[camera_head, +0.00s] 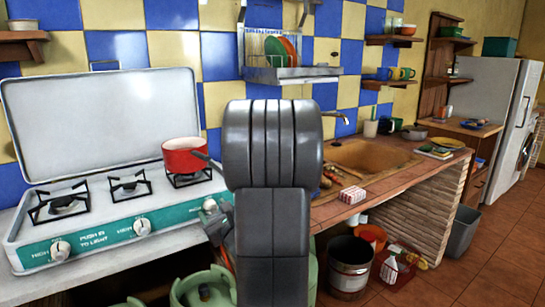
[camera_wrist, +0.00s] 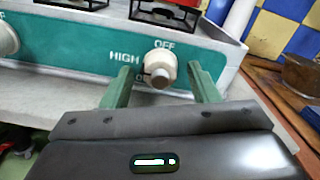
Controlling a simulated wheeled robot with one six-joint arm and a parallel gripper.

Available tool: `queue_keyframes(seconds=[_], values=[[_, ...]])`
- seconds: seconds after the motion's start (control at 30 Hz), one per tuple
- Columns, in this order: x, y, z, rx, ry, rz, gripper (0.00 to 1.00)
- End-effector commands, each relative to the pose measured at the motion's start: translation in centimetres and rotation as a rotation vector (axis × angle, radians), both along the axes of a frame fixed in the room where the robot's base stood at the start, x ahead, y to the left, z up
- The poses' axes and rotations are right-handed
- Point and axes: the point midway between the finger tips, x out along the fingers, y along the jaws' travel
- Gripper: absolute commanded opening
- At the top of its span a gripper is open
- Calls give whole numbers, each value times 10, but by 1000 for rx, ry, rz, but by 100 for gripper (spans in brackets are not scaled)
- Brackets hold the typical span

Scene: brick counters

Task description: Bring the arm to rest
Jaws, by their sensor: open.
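My gripper (camera_wrist: 159,71) shows in the wrist view with its two green fingers apart. A white stove knob (camera_wrist: 160,68) appears between the fingertips, under the word OFF and right of HIGH. I cannot tell whether the fingers reach around it or stop short; no contact is clear. In the head view my arm (camera_head: 270,170) stands upright in the middle and hides most of my gripper. The right-hand knob (camera_head: 209,205) shows just left of the arm.
The stove (camera_head: 105,235) fills the left, its lid raised. A red pot (camera_head: 184,155) sits on its right burner. A sink (camera_head: 365,158) and a red-and-white box (camera_head: 352,195) are right of my arm. A bucket (camera_head: 350,265) stands below. Floor (camera_head: 480,265) is clear at right.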

Motion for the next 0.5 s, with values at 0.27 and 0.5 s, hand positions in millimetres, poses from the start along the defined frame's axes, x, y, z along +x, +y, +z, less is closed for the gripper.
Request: queue_keyframes(seconds=[0.27, 0.5], values=[[0, 0, 4, 133, 92, -1, 55], [0, 0, 2, 218, 149, -1, 55]])
